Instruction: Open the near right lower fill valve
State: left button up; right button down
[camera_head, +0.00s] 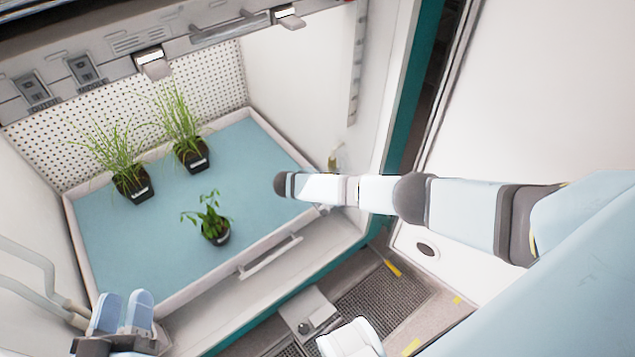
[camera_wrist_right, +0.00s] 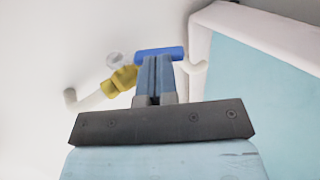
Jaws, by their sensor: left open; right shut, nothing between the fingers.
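In the right wrist view a valve with a yellow body (camera_wrist_right: 121,79) and a blue lever handle (camera_wrist_right: 160,53) sits on a white pipe (camera_wrist_right: 88,101) against a white wall. My right gripper (camera_wrist_right: 159,66) is shut and empty, its fingertips at the blue handle; I cannot tell whether they touch it. In the head view a small yellowish fitting (camera_head: 335,159) shows on the chamber's right wall, just above my right arm; the right fingers are hidden there. My left gripper (camera_head: 126,303) is open and empty at the lower left, by the chamber's front.
A white-rimmed tray (camera_head: 190,294) with a blue-green floor holds two grassy pots (camera_head: 133,188) (camera_head: 192,156) and a leafy pot (camera_head: 216,236). White pipes (camera_head: 30,258) run along the left wall. A metal bar with latches (camera_head: 152,63) crosses above. Floor grating (camera_head: 375,312) lies in front.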

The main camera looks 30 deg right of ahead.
jog(key=shift+d+f+h+b, duration=0.2)
jog(key=shift+f+h+b, duration=0.7)
jog(key=shift+d+f+h+b, duration=0.2)
jog(key=shift+h+b, duration=0.2)
jog(key=shift+h, duration=0.1)
jog(key=shift+d+f+h, duration=0.1)
jog(key=shift+d+h, duration=0.1)
jog(key=shift+h, duration=0.1)
jog(key=shift+w+d+b, duration=0.1)
jog(key=shift+b, duration=0.3)
pick_arm(q)
jog(key=shift+d+f+h+b, duration=0.3)
jog(key=shift+d+f+h, duration=0.25)
jog(key=shift+d+h, duration=0.1)
pick_arm(e)
jog(key=shift+d+f, duration=0.35)
jog(key=shift+d, duration=0.1)
pick_arm(q)
jog(key=shift+f+g, duration=0.15)
jog(key=shift+g, duration=0.15)
pick_arm(e)
jog(key=shift+d, duration=0.25)
